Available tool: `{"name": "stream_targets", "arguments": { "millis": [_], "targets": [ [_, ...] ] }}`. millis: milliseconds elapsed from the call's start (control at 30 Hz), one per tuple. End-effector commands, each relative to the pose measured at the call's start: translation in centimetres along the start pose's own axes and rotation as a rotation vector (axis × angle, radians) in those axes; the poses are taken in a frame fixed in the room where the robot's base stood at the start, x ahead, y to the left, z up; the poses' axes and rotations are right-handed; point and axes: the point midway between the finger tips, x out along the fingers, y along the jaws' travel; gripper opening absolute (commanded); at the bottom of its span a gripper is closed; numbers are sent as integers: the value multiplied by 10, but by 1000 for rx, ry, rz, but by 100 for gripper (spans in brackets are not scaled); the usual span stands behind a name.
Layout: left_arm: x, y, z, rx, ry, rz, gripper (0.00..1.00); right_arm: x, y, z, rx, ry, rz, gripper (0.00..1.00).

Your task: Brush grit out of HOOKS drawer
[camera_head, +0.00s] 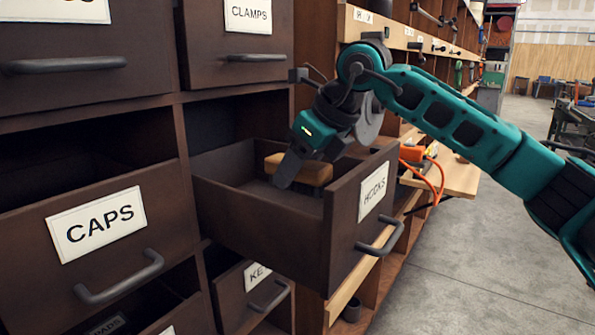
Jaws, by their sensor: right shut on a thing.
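The HOOKS drawer (262,222) stands pulled out of the dark wooden cabinet, its label (373,190) on the front above a grey handle (381,236). My right gripper (287,178) reaches down into the drawer from above. It is shut on a brush with a tan wooden block (312,172), held low inside the drawer. The brush's underside is hidden behind my fingers and the drawer wall. I cannot make out any grit on the dark drawer floor. My left gripper does not show.
The CAPS drawer (175,215) is partly out at the left, and the CLAMPS drawer (245,72) is above. A lower drawer (232,300) with a partly hidden label is also out. Shelves with an orange tool (412,153) stand at right. Open floor (470,240) lies right.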

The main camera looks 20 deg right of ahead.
Motion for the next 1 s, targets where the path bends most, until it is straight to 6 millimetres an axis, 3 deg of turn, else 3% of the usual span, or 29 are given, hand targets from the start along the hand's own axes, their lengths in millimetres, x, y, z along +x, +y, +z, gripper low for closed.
{"name": "stream_targets", "arguments": {
  "millis": [700,1000],
  "targets": [
    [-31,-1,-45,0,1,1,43,-64,0,42,-1,-2,0,9],
    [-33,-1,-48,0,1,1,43,-71,0,46,-1,-1,0,9]
  ]
}}
